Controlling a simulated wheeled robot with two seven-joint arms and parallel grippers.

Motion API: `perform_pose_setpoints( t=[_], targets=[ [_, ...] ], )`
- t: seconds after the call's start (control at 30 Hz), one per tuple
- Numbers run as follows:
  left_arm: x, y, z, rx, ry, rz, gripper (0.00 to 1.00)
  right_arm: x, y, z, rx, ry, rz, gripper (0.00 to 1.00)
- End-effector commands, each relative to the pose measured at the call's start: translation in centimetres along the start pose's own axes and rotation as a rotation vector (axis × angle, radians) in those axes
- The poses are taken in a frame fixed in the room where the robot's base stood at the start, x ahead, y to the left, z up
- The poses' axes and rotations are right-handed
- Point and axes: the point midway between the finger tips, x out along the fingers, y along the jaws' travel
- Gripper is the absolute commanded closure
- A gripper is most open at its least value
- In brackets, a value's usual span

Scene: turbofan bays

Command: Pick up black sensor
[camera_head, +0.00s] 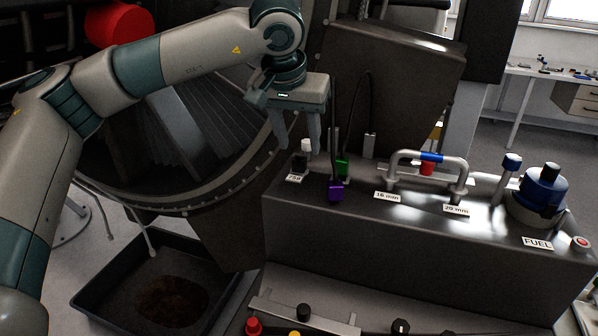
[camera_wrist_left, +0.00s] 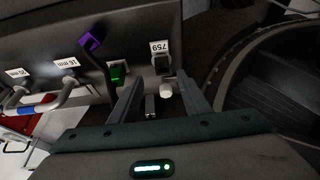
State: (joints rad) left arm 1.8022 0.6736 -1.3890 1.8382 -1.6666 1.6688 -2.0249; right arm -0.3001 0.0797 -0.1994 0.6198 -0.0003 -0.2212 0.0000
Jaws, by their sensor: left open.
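A small black sensor (camera_head: 300,160) with a white cap (camera_head: 306,145) stands on the dark metal housing, behind a label reading 759. My left gripper (camera_head: 298,145) points down over it, with its two fingers open and apart. In the left wrist view the fingertips (camera_wrist_left: 160,80) reach to either side of the white cap (camera_wrist_left: 166,91), and the black body (camera_wrist_left: 161,65) lies just beyond it, beside the label. The fingers do not appear closed on it; whether either one touches it I cannot tell. My right gripper is out of view.
A purple connector (camera_head: 336,191) and a green one (camera_head: 343,167) with dark cables sit close right of the sensor. A bent pipe with a blue band (camera_head: 431,157) and a blue-topped fuel unit (camera_head: 541,191) stand farther right. The round engine casing (camera_head: 215,212) is left; a black tray (camera_head: 112,296) lies below.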

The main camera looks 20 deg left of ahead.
Motion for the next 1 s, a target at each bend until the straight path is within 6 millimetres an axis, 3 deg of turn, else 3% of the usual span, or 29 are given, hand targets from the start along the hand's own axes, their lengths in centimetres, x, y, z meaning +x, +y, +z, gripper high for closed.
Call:
perform_pose_setpoints(
  t=[0.3,0.5,1.0],
  targets=[
    [2.9,-0.6,0.9,0.0,-0.004,-0.001,0.57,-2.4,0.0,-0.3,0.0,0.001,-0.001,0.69],
    [4.8,-0.5,0.9,0.0,-0.002,-0.001,0.57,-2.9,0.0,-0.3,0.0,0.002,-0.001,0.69],
    [5.0,-0.5,0.9,0.0,-0.001,0.0,0.59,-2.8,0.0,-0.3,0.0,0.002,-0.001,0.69]
  ],
)
